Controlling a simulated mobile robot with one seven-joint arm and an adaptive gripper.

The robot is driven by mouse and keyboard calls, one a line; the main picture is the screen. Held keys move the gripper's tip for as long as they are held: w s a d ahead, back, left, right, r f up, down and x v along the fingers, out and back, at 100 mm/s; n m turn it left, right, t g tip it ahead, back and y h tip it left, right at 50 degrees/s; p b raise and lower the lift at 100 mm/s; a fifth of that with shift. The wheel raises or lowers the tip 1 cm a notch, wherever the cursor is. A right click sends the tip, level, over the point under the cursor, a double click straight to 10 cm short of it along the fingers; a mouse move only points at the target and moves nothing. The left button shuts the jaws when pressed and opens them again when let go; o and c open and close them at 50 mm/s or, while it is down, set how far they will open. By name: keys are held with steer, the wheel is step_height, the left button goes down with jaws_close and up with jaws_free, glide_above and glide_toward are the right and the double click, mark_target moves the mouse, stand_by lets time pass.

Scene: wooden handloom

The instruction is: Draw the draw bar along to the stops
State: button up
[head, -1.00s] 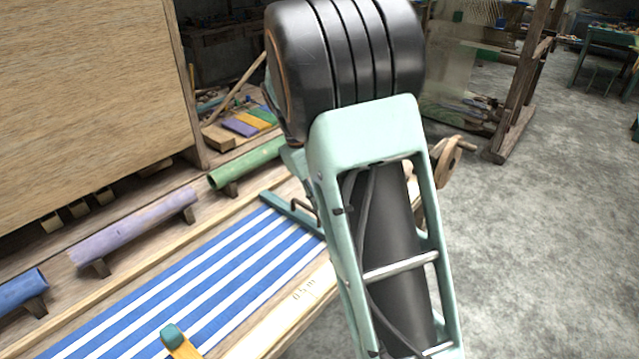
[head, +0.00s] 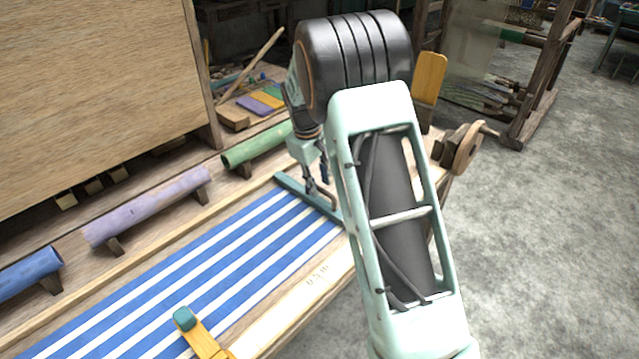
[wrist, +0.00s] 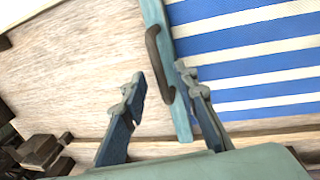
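The draw bar (head: 292,187) is a flat teal bar across the end of the blue and white striped cloth (head: 190,265). In the wrist view the draw bar (wrist: 180,115) runs up and down the picture, with a dark bent handle (wrist: 157,68) on it. My gripper (wrist: 158,100) is open, its two blue fingers spread on either side of the lower part of the handle and the bar. I cannot tell whether a finger touches them. In the head view my gripper (head: 316,185) is just above the bar, partly hidden by my arm.
Green (head: 256,146), purple (head: 146,208) and blue (head: 28,274) rollers line the back of the wooden bed. A yellow lever with a teal end (head: 184,319) stands at the front. A wooden crank wheel (head: 466,150) is at the right. Bare wood lies beyond the bar.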

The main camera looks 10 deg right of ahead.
steer(key=shift+d+f, duration=0.1)
steer(key=shift+f, duration=0.25)
steer(key=shift+c, duration=0.5)
jaws_close()
